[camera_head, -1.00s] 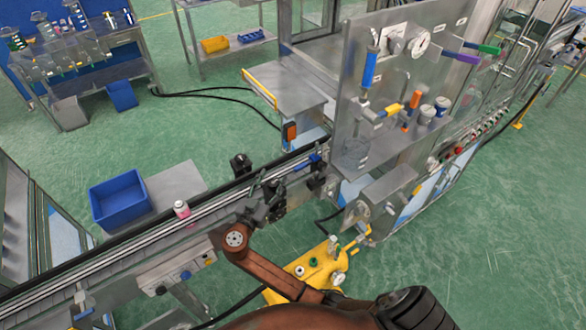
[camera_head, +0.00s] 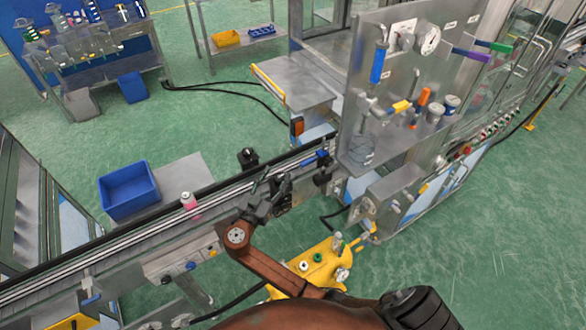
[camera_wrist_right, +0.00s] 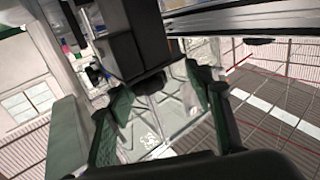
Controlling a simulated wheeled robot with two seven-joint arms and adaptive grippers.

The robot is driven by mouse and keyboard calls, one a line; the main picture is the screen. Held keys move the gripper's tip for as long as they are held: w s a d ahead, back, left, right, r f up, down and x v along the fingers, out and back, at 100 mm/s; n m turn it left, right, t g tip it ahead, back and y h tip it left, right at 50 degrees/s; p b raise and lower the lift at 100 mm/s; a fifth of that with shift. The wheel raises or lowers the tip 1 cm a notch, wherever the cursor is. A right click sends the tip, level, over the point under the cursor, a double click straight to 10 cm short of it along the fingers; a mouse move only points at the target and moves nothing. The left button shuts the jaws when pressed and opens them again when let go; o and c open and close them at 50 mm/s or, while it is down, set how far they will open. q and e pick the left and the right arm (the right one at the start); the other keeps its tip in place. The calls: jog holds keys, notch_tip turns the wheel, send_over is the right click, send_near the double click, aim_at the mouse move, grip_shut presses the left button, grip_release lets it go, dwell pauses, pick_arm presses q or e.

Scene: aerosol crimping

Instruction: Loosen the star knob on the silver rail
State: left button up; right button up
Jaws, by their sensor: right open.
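The silver rail (camera_head: 130,232) runs diagonally across the head view as a long conveyor edge, with a pink and white can (camera_head: 188,200) on it. My right gripper (camera_head: 262,197) is over the rail near a black clamp block (camera_head: 284,190). In the right wrist view my right gripper (camera_wrist_right: 160,90) is open, its dark green fingers apart. A black block (camera_wrist_right: 125,48) with a dark rounded knob-like end (camera_wrist_right: 151,82) shows ahead, between the fingertips. I cannot tell for sure that it is the star knob, or whether the fingers touch it. My left gripper is not in view.
A blue bin (camera_head: 128,190) stands on a plate behind the rail. Another black fitting (camera_head: 248,158) stands at the rail's far side. A steel panel with gauges (camera_head: 395,90) rises to the right. A yellow unit (camera_head: 318,262) sits below, in front of the rail.

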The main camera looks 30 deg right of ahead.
jog(key=s+v, duration=0.1)
jog(key=v, duration=0.9)
jog(key=shift+d, duration=0.4)
dwell(1.7)
